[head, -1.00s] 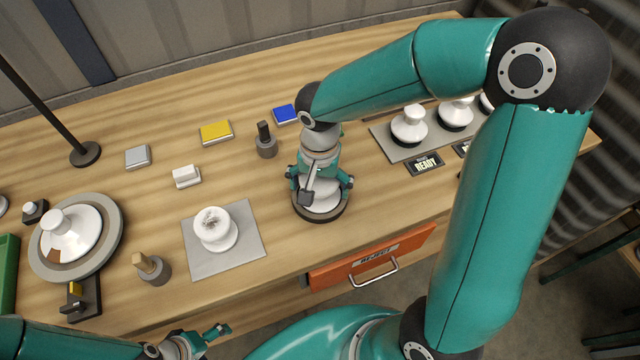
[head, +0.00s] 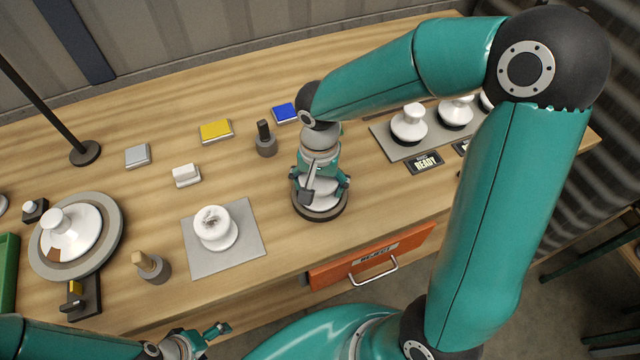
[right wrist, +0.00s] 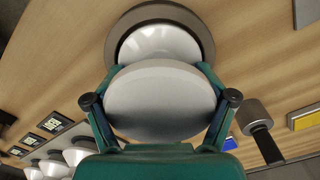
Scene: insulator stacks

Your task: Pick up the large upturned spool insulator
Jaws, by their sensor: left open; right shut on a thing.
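The large upturned spool insulator (right wrist: 158,100) is white and glossy. In the right wrist view its near disc lies between the two fingers, and a second white disc shows behind it inside a dark round stand (right wrist: 205,30). In the head view its lower white part (head: 322,202) shows on that stand, under my right gripper (head: 320,182), which hides most of it. My right gripper is shut on the insulator from above. I see no gap between insulator and stand. My left gripper (head: 208,340) is open and empty at the bottom edge, off the table.
A white spool (head: 214,225) stands on a grey mat (head: 250,257) to the left. Another white insulator (head: 70,235) sits on a round plate (head: 115,243) at far left. White insulators (head: 408,125) stand on a grey tray at right. A dark-topped peg (head: 266,143) is close behind my right gripper.

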